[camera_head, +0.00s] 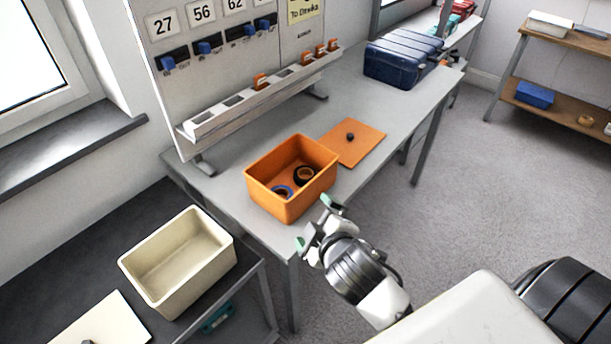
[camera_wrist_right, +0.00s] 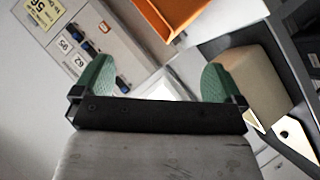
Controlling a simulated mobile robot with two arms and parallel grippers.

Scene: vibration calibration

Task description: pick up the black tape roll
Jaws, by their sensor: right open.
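The black tape roll (camera_head: 304,175) lies inside the orange box (camera_head: 287,204) on the grey table, toward the box's right side. A blue tape roll (camera_head: 283,191) lies beside it in the same box. My right gripper (camera_head: 314,222) is open and empty, just in front of the box's near right corner and outside it. In the right wrist view, the green fingertips of my right gripper (camera_wrist_right: 158,82) are spread wide with nothing between them. The orange box (camera_wrist_right: 172,14) shows at the top there, but the tape rolls are hidden. My left gripper is not in view.
An orange lid (camera_head: 362,144) with a black knob lies right of the box. A cream bin (camera_head: 207,270) stands on the dark bench at the lower left. A white numbered panel (camera_head: 215,75) stands behind the box. A dark blue case (camera_head: 402,58) sits farther along the table (camera_head: 388,112).

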